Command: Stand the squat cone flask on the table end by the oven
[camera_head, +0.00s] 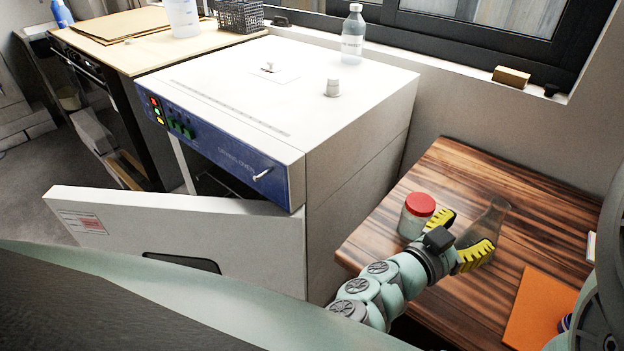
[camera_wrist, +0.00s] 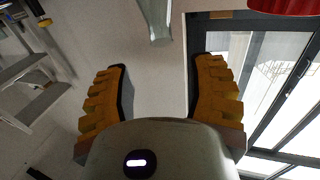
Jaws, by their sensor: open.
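A clear glass cone flask (camera_head: 492,222) stands upright on the wooden table in the head view, right of a jar with a red lid (camera_head: 419,204). My gripper (camera_head: 462,236) is open, its yellow fingers spread in front of the flask, which partly hide its lower body. In the wrist view the open fingers (camera_wrist: 161,66) hold nothing. The flask's narrow glass part (camera_wrist: 156,20) shows at the top, between the finger lines but beyond the tips. The drying oven (camera_head: 355,140) stands left of the table (camera_head: 450,165), with its door (camera_head: 180,235) ajar.
The red-lidded jar is close to my gripper's left finger; its lid also shows in the wrist view (camera_wrist: 290,6). An orange mat (camera_head: 540,308) lies at the table's right front. The table's back is clear. A bottle (camera_head: 353,35) stands on the oven.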

